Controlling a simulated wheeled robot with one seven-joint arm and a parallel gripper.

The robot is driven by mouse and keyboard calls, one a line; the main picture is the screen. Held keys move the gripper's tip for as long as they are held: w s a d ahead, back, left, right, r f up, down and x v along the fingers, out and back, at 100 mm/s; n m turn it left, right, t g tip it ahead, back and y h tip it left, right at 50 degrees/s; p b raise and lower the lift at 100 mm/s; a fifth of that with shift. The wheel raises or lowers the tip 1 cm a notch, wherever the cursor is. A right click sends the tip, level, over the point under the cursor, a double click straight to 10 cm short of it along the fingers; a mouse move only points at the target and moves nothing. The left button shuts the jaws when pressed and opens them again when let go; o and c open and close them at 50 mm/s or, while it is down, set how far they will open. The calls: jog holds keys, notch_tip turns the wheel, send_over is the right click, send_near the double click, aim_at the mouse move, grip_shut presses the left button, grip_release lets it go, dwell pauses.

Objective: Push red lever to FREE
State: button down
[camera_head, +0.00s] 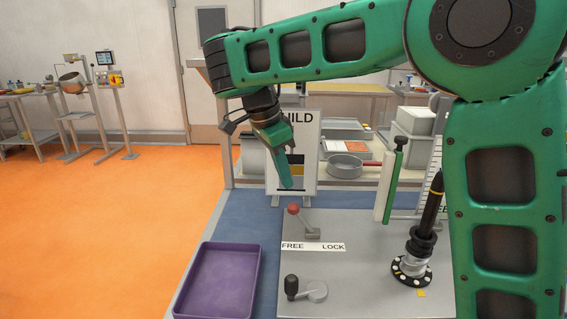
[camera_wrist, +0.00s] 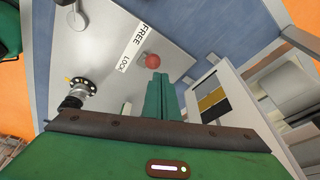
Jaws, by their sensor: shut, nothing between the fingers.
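The red lever's ball knob (camera_head: 293,209) stands on the grey plate (camera_head: 350,262) in the head view, leaning left toward the FREE end of the FREE/LOCK label (camera_head: 313,247). In the wrist view the red knob (camera_wrist: 152,61) appears just past my fingertips, near the label (camera_wrist: 135,45). My gripper (camera_head: 290,186) points down above the knob, a little behind it, with its fingers shut and empty. It appears apart from the knob in the head view. The wrist view also shows my closed green fingers (camera_wrist: 160,84). The lever's lower arm is hidden in the wrist view.
A black-knobbed crank (camera_head: 293,288) sits at the plate's front. A purple tray (camera_head: 220,282) lies to the left. A black-tipped upright tool (camera_head: 425,215) and a green-edged post (camera_head: 390,185) stand to the right. A sign board (camera_head: 303,150) stands behind my gripper.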

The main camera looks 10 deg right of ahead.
jog(key=shift+s+r, duration=0.1)
jog(key=shift+r, duration=2.1)
jog(key=shift+s, duration=0.1)
